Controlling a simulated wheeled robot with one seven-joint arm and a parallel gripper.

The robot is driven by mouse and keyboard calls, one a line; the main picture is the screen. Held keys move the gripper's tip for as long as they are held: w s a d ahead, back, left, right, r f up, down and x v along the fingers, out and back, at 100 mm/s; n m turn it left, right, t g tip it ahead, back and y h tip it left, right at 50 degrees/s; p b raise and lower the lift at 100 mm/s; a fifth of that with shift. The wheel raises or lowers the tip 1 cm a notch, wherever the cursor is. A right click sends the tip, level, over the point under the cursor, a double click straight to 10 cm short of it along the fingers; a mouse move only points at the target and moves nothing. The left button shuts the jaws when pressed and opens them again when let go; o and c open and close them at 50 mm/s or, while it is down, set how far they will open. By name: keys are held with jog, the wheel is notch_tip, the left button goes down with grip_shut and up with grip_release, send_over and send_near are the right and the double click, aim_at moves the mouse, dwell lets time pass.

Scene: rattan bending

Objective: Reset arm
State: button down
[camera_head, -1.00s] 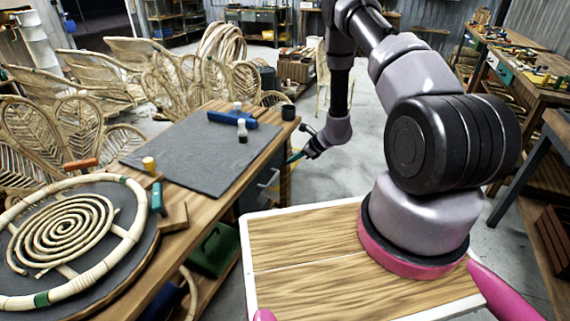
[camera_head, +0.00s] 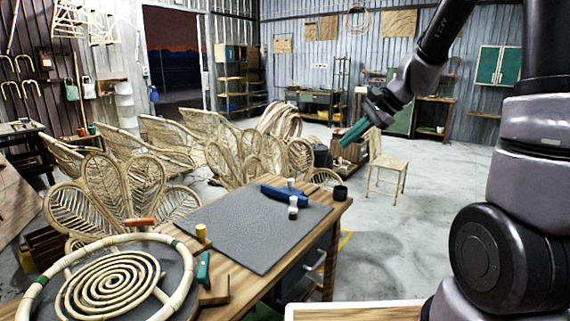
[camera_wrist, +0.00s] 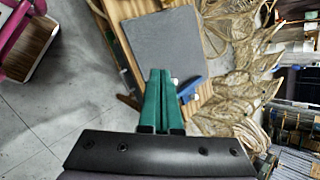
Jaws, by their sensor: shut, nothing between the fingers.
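My gripper (camera_head: 354,132) has green fingers. In the head view it hangs in the air beyond and to the right of the workbench, pointing down and to the left. In the wrist view the two green fingers (camera_wrist: 160,74) lie together, shut with nothing between them. The workbench (camera_head: 246,286) carries a grey mat (camera_head: 245,226), which also shows in the wrist view (camera_wrist: 165,45). On the mat lie a blue tool (camera_head: 285,195) and a small white-capped bottle (camera_head: 293,208). A dark cup (camera_head: 340,192) stands at the bench corner.
A rattan spiral in a round frame (camera_head: 112,284) lies at the bench's left end, near an orange-handled tool (camera_head: 140,222) and a yellow-topped piece (camera_head: 201,233). Rattan chair backs (camera_head: 125,185) stand behind the bench. A wooden chair (camera_head: 388,165) stands on open grey floor (camera_head: 425,220).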

jog(key=s+d+r+n+t+h, duration=0.2)
jog(key=s+r, duration=0.4)
jog(key=s, duration=0.3)
jog(key=s+d+r+n+t+h, duration=0.1)
jog(key=s+d+r+n+h, duration=0.2)
jog(key=s, duration=0.7)
notch_tip(320, 180, up, 3)
jog(key=d+n, duration=0.2)
jog(key=shift+s+d+t+h, duration=0.25)
jog(key=shift+d+t+h, duration=0.05)
jog(key=shift+d+t, duration=0.1)
